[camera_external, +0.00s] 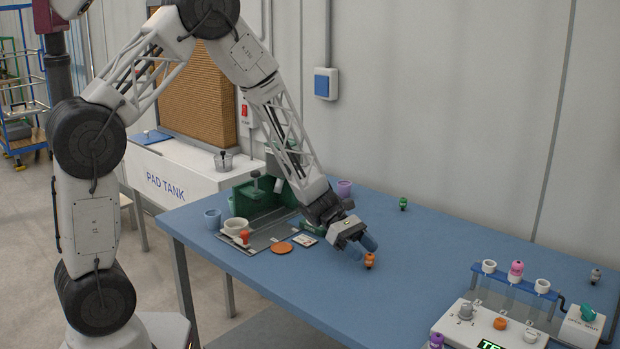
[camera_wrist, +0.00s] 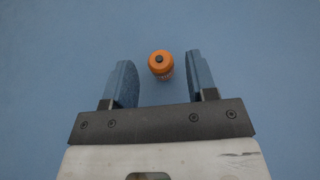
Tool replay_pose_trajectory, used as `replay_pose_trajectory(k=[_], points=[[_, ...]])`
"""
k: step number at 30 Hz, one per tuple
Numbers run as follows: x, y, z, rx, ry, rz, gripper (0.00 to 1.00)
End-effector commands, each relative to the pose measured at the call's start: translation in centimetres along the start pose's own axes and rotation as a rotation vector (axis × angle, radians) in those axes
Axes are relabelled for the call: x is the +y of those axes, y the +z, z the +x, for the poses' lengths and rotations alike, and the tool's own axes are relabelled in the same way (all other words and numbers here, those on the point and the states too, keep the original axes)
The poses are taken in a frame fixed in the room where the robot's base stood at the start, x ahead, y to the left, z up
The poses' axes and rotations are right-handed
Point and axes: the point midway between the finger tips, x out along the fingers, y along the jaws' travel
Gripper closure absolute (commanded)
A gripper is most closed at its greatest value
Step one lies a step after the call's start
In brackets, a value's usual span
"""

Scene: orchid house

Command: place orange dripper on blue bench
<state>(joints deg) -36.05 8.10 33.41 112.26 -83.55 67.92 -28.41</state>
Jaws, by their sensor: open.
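The orange dripper (camera_external: 370,261) stands on the blue bench (camera_external: 300,285), near the middle of its top. In the wrist view the orange dripper (camera_wrist: 161,65) shows from above, with a dark centre, just ahead of and between the fingertips. My gripper (camera_external: 363,250) is low over the bench beside the dripper, its blue fingers close to it. My gripper (camera_wrist: 162,80) is open and empty in the wrist view, with bare blue surface (camera_wrist: 250,60) around. I cannot tell whether a finger touches the dripper.
A green dripper (camera_external: 403,203) stands toward the back edge. A rack with tubes and a white control box (camera_external: 490,325) fill the right end. Cups, a green box (camera_external: 255,197), an orange disc (camera_external: 282,248) and a tray stand at the left. The bench front is clear.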

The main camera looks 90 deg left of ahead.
Motion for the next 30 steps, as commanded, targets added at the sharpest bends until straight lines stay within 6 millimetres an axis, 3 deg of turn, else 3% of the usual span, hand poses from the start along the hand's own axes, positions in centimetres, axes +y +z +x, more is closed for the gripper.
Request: replay_pose_trajectory(k=[21, 30], points=[[0.0, -0.1, -9.1, 0.0, 0.003, -0.002, 0.48], [0.0, 0.0, -10.9, -0.001, 0.001, -0.002, 0.48]])
